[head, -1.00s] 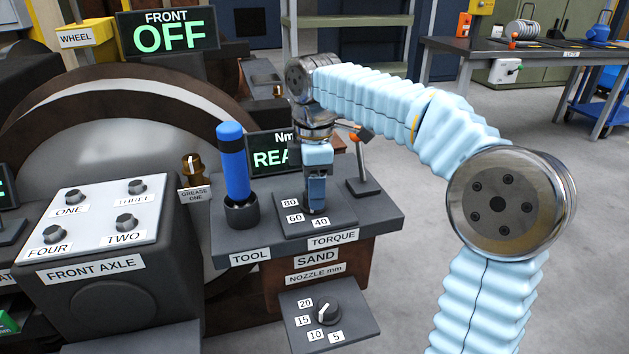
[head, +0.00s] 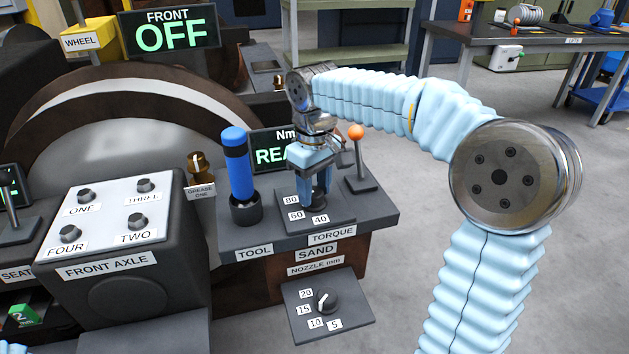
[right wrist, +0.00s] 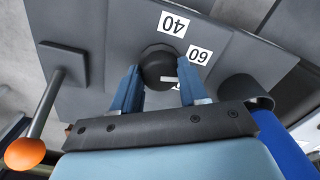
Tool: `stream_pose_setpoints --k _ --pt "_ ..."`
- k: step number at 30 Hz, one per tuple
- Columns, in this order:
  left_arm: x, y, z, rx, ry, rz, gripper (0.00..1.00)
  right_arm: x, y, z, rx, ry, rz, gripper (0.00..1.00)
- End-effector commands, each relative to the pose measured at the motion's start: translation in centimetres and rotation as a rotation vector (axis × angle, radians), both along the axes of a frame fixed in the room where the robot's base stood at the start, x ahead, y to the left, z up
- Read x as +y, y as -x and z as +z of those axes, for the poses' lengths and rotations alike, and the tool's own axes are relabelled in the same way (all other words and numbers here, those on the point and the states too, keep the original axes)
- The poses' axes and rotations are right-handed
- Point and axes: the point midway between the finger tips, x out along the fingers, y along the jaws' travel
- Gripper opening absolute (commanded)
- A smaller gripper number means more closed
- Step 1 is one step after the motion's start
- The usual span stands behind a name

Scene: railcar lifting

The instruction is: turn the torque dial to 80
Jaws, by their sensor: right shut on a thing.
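The torque dial (right wrist: 158,66) is a dark round knob with a white mark, on a plate labelled 40, 60 and 80 above the TORQUE label (head: 332,236). My right gripper (right wrist: 155,88) points down at it, with one blue finger on each side, shut on the knob. In the head view the right gripper (head: 314,194) hides most of the dial. The white mark shows on the knob's lower right side in the wrist view; which number it points to I cannot tell. The Nm display (head: 272,149) behind is partly covered and shows "REA". My left gripper is not in view.
A blue-handled tool (head: 237,165) stands in a holder left of the dial. A lever with an orange ball (head: 356,132) stands close on the right. A nozzle dial (head: 326,301) sits below, and the front axle box (head: 120,270) is at left.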

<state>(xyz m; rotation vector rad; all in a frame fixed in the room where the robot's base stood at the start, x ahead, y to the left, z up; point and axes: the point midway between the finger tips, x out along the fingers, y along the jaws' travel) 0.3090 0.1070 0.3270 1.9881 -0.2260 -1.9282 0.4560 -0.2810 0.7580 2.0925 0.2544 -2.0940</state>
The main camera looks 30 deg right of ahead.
Motion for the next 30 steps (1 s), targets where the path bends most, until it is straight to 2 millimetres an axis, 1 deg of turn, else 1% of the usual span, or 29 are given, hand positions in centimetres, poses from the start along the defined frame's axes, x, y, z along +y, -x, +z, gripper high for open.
stream_pose_setpoints --k 1,3,18,24,30 --pt "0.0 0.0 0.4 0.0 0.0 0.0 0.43 0.0 0.0 0.3 -0.001 0.0 -0.04 0.13" --pt "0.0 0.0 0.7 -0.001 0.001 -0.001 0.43 0.0 0.0 0.2 0.0 0.0 -0.107 0.13" --pt "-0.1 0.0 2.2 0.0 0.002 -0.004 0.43 0.1 -0.1 0.2 -0.003 0.0 -0.569 0.13" --pt "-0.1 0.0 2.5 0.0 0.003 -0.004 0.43 0.1 -0.1 0.2 -0.002 0.001 -0.715 0.13" --pt "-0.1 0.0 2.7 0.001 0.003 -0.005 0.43 0.1 -0.1 0.1 -0.003 0.0 -0.813 0.13"
